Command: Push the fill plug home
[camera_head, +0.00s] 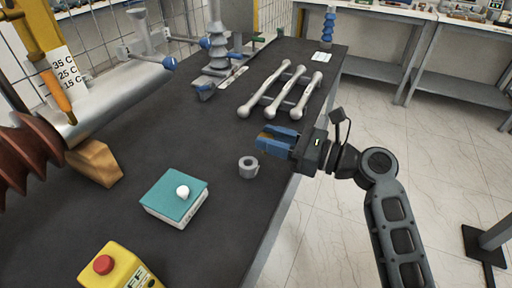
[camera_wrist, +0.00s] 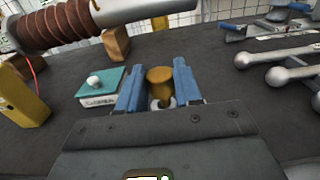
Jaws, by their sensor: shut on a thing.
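My gripper (camera_head: 274,140), with blue fingers, is shut on a brass-coloured plug, taken here as the fill plug. The plug (camera_wrist: 160,80) stands between the two blue fingertips in the wrist view. In the head view the fingers hide most of it, and the gripper is above the table's right edge. A large silver cylinder (camera_head: 128,90) lies along the table's left side, with a ribbed brown bushing (camera_head: 30,145) at its near end. I cannot make out a hole for the plug in either view.
A grey ring (camera_head: 248,166) lies on the dark table (camera_head: 225,215) just below my gripper. A teal-topped box with a white knob (camera_head: 183,191), a yellow box with a red button (camera_head: 104,265) and a wooden block (camera_head: 95,163) stand nearby. Silver rods (camera_head: 262,93) lie farther back.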

